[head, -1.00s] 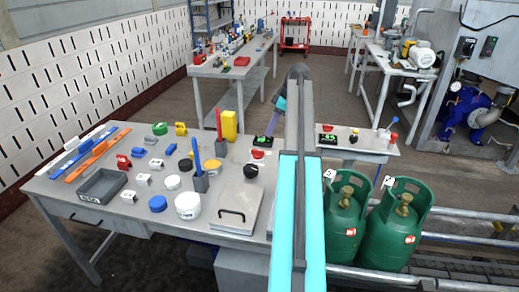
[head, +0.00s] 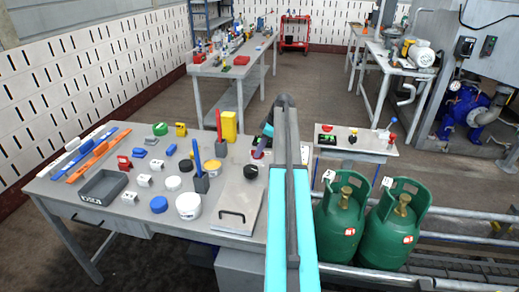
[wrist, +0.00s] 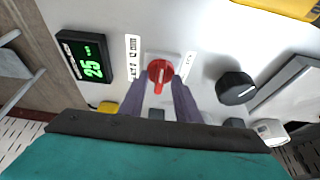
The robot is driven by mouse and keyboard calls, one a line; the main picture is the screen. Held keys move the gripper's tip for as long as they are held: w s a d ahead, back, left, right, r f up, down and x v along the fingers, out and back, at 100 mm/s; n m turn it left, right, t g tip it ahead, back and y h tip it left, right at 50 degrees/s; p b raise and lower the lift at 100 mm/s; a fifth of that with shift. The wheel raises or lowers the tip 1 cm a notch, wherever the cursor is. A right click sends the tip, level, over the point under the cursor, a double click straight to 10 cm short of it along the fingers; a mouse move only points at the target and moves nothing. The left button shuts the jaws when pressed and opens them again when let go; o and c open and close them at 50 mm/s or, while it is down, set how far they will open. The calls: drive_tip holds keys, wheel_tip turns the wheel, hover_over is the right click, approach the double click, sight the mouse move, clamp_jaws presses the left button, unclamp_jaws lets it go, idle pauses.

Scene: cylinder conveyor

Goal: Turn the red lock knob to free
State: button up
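The red lock knob (wrist: 160,72) is a round red dial with a raised grip and a white mark, on a pale panel in the wrist view. My gripper (wrist: 161,82) has its two grey-purple fingers apart, one on each side of the knob's lower part. The fingertips are close to its rim; I cannot tell whether they touch it. In the head view my gripper (head: 259,154) is low over the back right of the near table, and the knob is largely hidden by it and my arm.
In the wrist view, a green digital display (wrist: 84,56) is left of the knob and a black knob (wrist: 236,88) right. Printed labels flank the red knob. In the head view, a yellow block (head: 229,126) and grey lidded panel (head: 238,200) are close by; green gas cylinders (head: 342,212) stand right.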

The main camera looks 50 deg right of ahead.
drive_tip(key=shift+f, duration=0.2)
drive_tip(key=shift+w, duration=0.1)
clamp_jaws()
